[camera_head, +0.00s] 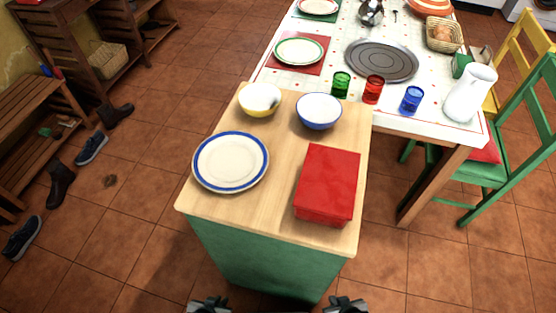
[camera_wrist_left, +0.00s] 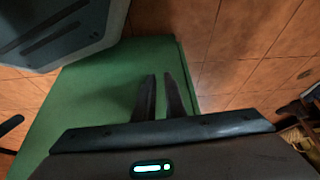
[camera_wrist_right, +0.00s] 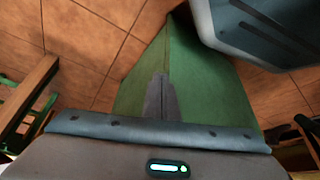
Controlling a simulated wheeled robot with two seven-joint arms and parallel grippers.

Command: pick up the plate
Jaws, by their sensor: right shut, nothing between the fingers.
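A white plate with a blue rim (camera_head: 231,162) lies flat on the left side of the wooden counter top (camera_head: 262,222) in the head view. Another plate with a green rim (camera_head: 299,51) lies on a red mat on the table behind. My left gripper (camera_wrist_left: 160,88) has its fingers a small gap apart, with nothing between them. My right gripper (camera_wrist_right: 158,90) is shut and empty. Both are low at the near side of the counter, well away from the plates, and only their upper parts show at the bottom edge of the head view. Neither wrist view shows a plate.
A red box (camera_head: 328,183) lies right of the blue-rimmed plate. A yellow bowl (camera_head: 260,99) and a blue bowl (camera_head: 319,111) stand behind it. Glasses, a white pitcher (camera_head: 470,93) and a grey round tray (camera_head: 382,60) are on the table. The counter's green side (camera_head: 260,262) faces me.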

